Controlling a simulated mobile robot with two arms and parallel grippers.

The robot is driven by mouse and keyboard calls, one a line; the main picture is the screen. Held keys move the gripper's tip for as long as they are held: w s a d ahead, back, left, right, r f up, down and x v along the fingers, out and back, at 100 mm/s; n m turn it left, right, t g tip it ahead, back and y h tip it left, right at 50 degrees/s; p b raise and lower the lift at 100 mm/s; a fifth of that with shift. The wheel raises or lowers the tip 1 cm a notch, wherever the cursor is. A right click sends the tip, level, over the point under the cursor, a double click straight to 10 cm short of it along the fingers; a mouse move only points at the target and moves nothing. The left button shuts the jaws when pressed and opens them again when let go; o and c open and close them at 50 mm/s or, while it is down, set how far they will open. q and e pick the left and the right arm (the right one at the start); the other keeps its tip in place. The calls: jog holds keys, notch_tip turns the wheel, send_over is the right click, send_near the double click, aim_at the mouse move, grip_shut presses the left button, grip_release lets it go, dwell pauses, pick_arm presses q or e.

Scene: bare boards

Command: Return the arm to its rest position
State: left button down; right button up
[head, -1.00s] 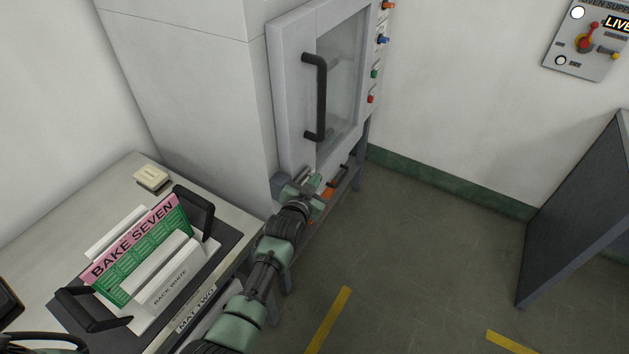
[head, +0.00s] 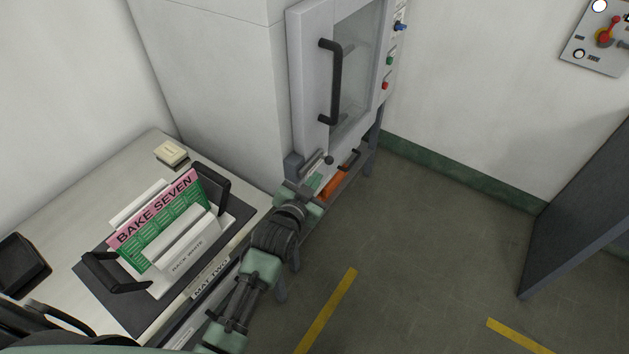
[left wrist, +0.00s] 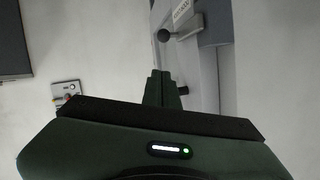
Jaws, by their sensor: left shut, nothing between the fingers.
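My left arm reaches up from the bottom of the head view. Its green gripper (head: 312,186) is in front of the lower part of the oven (head: 308,80), close to the oven's stand. In the left wrist view the two fingers (left wrist: 162,84) are together with nothing between them. The oven door is shut, with a black bar handle (head: 335,85). My right gripper is not in view.
A side table (head: 60,225) at left holds a dark tray (head: 105,300) with a "BAKE SEVEN" card (head: 160,215) and a white rack. An orange item (head: 333,185) lies under the oven. A dark panel (head: 575,220) stands at right. The floor between is clear.

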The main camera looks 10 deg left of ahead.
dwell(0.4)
pick_arm(q)
jog(key=s+a+f+g, duration=0.1)
jog(key=s+f+g, duration=0.1)
jog(key=s+f, duration=0.65)
jog(key=s+f+n+g, duration=0.1)
jog(key=s+f+g, duration=0.25)
jog(key=f, duration=0.95)
jog(key=s+a+f+g, duration=0.1)
jog(key=s+f+g, duration=0.1)
jog(key=s+f, duration=0.65)
jog(key=s+a+f+g, duration=0.2)
jog(key=s+f, duration=0.3)
jog(key=s, duration=0.5)
jog(key=s+a+f+n+g+y, duration=0.1)
jog(key=s+a+f+g, duration=0.1)
jog(key=s+f, duration=0.4)
jog(key=s+a+f+g, duration=0.2)
jog(key=s+f, duration=0.3)
jog(key=s, duration=0.9)
jog(key=shift+s+a+f+y, duration=0.2)
jog(key=shift+s+a+y, duration=0.2)
jog(key=shift+a, duration=0.4)
jog(key=shift+w, duration=0.1)
